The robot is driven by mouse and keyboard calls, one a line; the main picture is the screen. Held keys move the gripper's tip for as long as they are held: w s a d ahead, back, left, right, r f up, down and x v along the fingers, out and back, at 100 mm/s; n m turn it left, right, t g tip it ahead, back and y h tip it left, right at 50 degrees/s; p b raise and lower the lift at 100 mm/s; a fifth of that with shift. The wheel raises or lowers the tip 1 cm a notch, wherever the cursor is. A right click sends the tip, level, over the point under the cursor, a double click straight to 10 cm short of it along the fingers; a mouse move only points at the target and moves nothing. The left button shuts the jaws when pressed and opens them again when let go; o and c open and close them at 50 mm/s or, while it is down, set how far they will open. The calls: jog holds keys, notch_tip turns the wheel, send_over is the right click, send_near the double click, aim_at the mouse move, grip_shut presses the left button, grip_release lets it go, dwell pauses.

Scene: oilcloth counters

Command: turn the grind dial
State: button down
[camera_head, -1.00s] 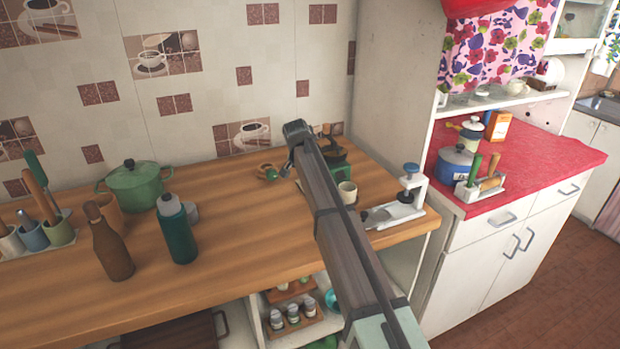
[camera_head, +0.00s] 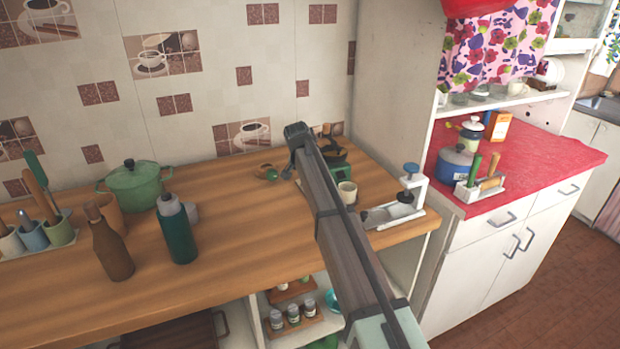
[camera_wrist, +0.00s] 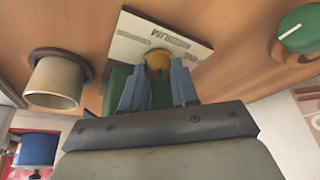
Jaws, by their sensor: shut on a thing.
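The grind dial (camera_wrist: 158,60) is a small yellow-orange knob in the wrist view, beside a white card (camera_wrist: 135,38) that reads "MEDIUM". It sits by the green grinder body (camera_wrist: 116,84), partly hidden behind my gripper. My gripper (camera_wrist: 158,77) has its two blue-grey fingers on either side of the knob and is shut on it. In the head view the green grinder (camera_head: 340,158) shows just past the end of my arm, which hides my fingers and the dial.
A cream cup (camera_head: 347,193) stands close to the grinder. A green round knob (camera_wrist: 300,28) lies to the other side. Bottles (camera_head: 178,235) and a green pot (camera_head: 138,185) stand left; the middle counter is clear.

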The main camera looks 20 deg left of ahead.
jog(key=shift+d+n+y, duration=0.15)
jog(key=shift+n+y, duration=0.75)
jog(key=shift+n, duration=1.3)
jog(key=c, duration=1.1)
grip_release()
jog(key=shift+c, duration=0.2)
jog(key=v, duration=1.4)
